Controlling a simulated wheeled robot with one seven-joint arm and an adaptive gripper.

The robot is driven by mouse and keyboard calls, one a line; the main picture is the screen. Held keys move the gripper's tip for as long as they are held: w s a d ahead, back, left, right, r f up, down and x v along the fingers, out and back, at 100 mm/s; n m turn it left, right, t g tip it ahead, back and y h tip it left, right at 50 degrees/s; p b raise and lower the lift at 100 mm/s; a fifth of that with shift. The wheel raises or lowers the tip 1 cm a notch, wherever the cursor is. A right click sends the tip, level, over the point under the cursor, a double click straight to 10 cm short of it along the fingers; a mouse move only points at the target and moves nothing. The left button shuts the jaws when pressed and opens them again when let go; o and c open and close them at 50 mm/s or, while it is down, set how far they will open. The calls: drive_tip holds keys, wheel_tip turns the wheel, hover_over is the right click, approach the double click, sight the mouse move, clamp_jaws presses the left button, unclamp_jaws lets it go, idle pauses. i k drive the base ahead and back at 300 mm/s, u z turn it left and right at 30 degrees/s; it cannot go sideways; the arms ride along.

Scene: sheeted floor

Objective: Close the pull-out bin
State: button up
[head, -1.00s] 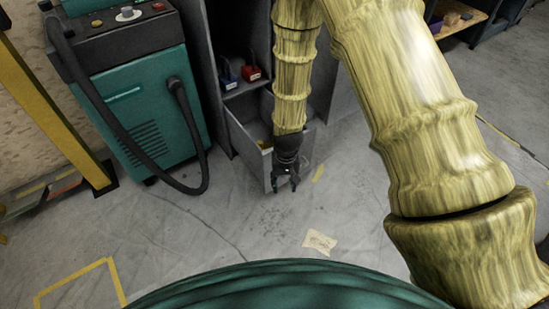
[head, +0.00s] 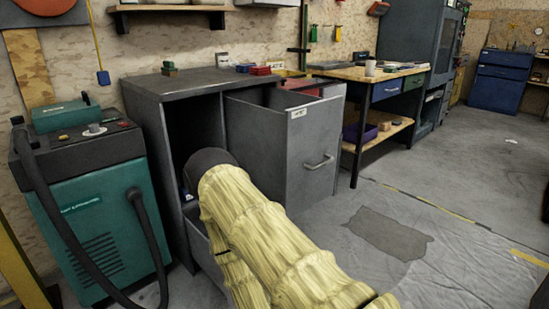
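A grey metal cabinet (head: 185,84) stands against the wall left of centre. A tall grey pull-out bin (head: 312,145) sticks out from its right side, with an open top, a white label and a bar handle (head: 319,162) on its front. Lower left, part of a second grey open drawer or box (head: 199,228) shows beside my arm. My yellowish arm reaches from the bottom of the picture to the cabinet's lower opening. My gripper is hidden, so its fingers and any contact cannot be seen.
A teal machine (head: 88,215) with a black hose stands close on the left. A wooden-topped workbench (head: 372,75) stands right of the bin. The sheeted floor (head: 450,235) at right is mostly clear, with a dark flat patch (head: 389,233).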

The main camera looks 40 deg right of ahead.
sight(286, 142)
drive_tip(key=u, duration=0.5)
drive_tip(key=i, duration=0.65)
drive_tip(key=z, duration=2.35)
drive_tip(key=i, duration=0.5)
drive_tip(key=u, duration=0.05)
